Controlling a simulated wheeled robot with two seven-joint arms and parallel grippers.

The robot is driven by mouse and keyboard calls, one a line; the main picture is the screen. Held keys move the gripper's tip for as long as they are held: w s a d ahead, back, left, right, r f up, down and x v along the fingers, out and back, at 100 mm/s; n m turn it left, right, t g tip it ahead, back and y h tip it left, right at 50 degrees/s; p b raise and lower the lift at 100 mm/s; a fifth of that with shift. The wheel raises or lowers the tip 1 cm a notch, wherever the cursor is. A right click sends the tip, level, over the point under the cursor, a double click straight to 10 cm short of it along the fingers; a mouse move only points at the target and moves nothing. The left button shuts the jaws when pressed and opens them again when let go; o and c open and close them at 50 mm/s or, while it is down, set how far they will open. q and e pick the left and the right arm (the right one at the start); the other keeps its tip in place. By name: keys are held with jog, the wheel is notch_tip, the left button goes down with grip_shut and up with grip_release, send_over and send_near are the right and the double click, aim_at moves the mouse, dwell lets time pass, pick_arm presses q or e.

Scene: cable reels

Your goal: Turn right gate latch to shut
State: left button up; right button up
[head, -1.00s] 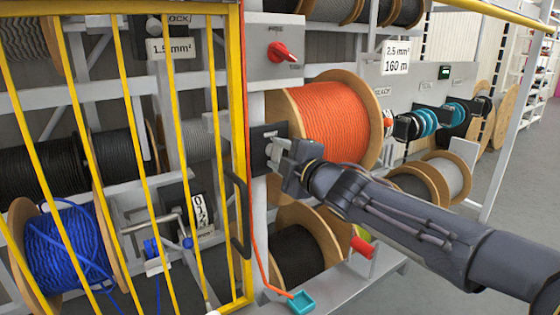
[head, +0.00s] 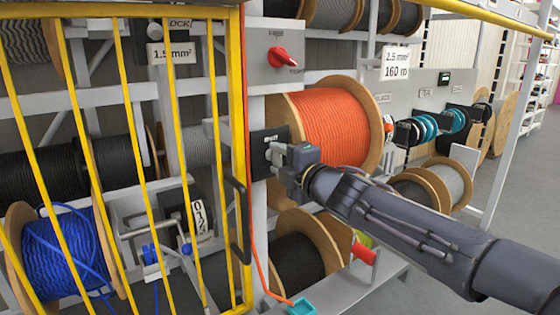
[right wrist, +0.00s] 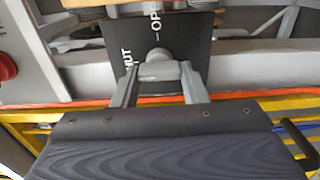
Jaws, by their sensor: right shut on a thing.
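The right gate latch has a dark plate (head: 262,140) on the light post beside the yellow gate (head: 238,60). In the right wrist view, the plate (right wrist: 185,38) carries white lettering, partly hidden, reading "OPEN" and the end of "SHUT". My right gripper (head: 276,155) is at the plate. In the right wrist view its fingers (right wrist: 158,74) close on the grey latch knob (right wrist: 157,56) from both sides. The knob is mostly hidden by the gripper in the head view. My left gripper is not in view.
An orange cable reel (head: 338,125) stands just behind and right of my right gripper. A red rotary switch (head: 283,57) sits on a grey box above. A dark gate handle (head: 238,220) and a red cord (head: 252,235) run below left. Lower reels (head: 300,255) crowd beneath.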

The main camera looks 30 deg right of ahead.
jog(key=o, duration=1)
jog(key=shift+c, duration=0.2)
jog(key=s+p, duration=0.2)
jog(key=s, duration=0.5)
jog(key=shift+s+d, duration=0.3)
jog(key=shift+s, duration=0.1)
